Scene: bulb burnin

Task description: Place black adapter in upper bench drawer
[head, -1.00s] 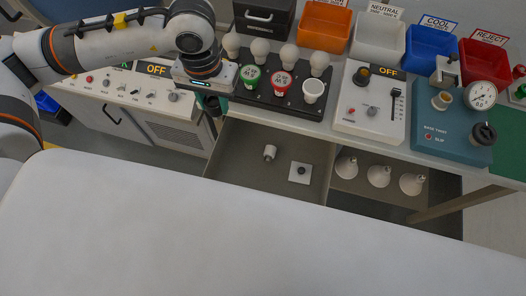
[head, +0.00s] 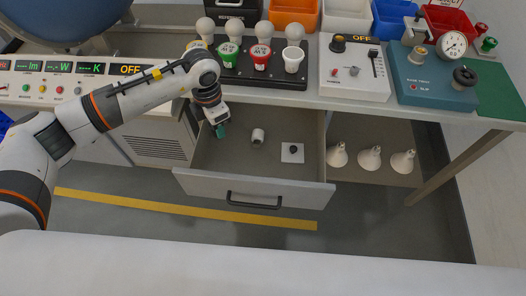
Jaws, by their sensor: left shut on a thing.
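The upper bench drawer (head: 210,186) is pulled open below the bench top, its dark handle facing me. My left gripper (head: 219,130) reaches in from the left and points down over the left part of the drawer, near its back left corner. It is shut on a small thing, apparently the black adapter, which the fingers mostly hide. Whether it touches the drawer floor I cannot tell. Inside the drawer lie a small whitish cylinder (head: 258,136) and a white square (head: 284,157) with a black round piece (head: 293,149) on it. My right gripper is out of view.
A dark rack (head: 277,80) with bulbs and coloured cups stands on the bench above. A control box (head: 350,88) and a teal tester (head: 427,96) stand to its right.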

